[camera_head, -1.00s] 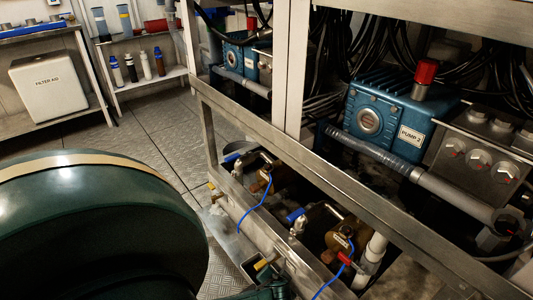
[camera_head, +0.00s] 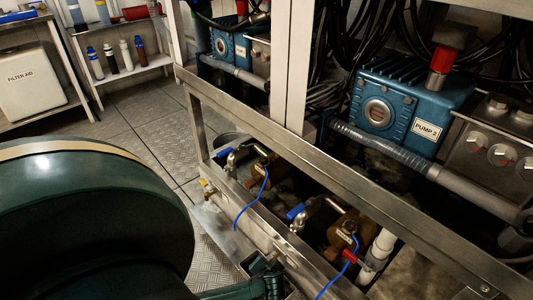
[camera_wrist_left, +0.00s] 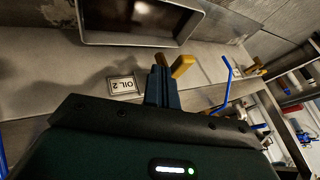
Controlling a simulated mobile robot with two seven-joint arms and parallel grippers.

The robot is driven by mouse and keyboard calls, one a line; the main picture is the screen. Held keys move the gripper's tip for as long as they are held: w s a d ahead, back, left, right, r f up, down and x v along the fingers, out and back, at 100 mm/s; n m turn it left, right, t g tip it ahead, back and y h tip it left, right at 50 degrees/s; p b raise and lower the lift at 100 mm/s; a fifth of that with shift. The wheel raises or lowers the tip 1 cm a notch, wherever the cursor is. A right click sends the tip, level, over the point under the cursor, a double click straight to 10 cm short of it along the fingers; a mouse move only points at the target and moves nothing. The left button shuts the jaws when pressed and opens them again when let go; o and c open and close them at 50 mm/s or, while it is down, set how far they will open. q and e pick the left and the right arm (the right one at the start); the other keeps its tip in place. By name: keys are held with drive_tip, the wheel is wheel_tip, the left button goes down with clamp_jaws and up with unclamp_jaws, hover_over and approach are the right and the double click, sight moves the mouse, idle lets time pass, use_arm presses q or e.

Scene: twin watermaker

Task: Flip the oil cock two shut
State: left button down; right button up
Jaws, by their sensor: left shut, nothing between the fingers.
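The oil cock two shows as a short yellow-brass lever (camera_wrist_left: 182,66) beside the "OIL 2" label (camera_wrist_left: 124,86) in the left wrist view. My left gripper (camera_wrist_left: 160,72) is shut and empty. Its fingertips are right beside the lever, on its left in that view; I cannot tell whether they touch. The fingers hide the lever's lower end and whatever it joins. In the head view my left gripper (camera_head: 266,276) is low in the picture at the frame's lower rail, where it and the shadows make the cock hard to see. My right gripper is not in view.
A grey metal tray (camera_wrist_left: 86,24) lies just beyond the fingertips in the wrist view. Another brass cock (camera_head: 205,184) sits farther left on the steel rail. Blue tubes (camera_head: 252,205) and a red-handled valve (camera_head: 350,256) are close by. The blue pump (camera_head: 398,92) stands above.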

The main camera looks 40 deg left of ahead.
use_arm(q)
drive_tip(key=shift+s+a, duration=0.1)
drive_tip(key=shift+a, duration=0.05)
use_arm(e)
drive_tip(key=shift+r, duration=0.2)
use_arm(q)
drive_tip(key=shift+m+p, duration=0.35)
drive_tip(key=shift+m, duration=0.05)
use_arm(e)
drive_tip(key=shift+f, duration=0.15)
